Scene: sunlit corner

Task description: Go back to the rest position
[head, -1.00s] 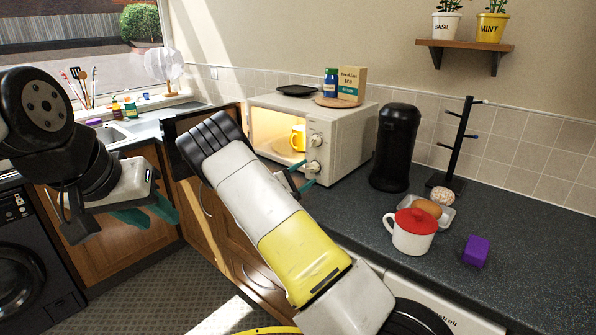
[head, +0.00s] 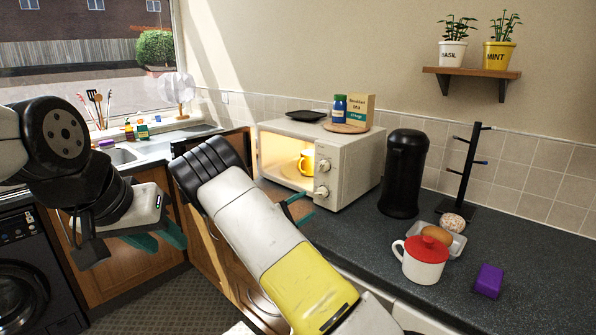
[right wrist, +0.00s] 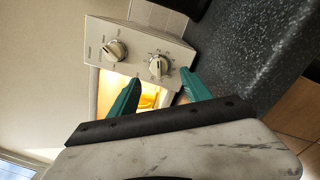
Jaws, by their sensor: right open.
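My left gripper (head: 156,238), with teal fingers, hangs at the left in front of the wooden cabinets, apart from anything I can see. The angle hides whether its fingers are apart. My right gripper (right wrist: 160,88) is open and empty, its two teal fingers spread in front of the microwave's control panel in the right wrist view. In the head view my forearm hides most of it. The white microwave (head: 358,172) stands lit with its door (head: 238,142) swung open to the left. A yellow mug (head: 306,163) is inside it.
On the counter (head: 535,260) stand a black canister (head: 403,172), a mug tree (head: 470,165), a red-lidded white mug (head: 425,261), a small tray (head: 457,246) and a purple block (head: 489,281). A tea box (head: 360,111) sits on the microwave. Floor shows at lower left.

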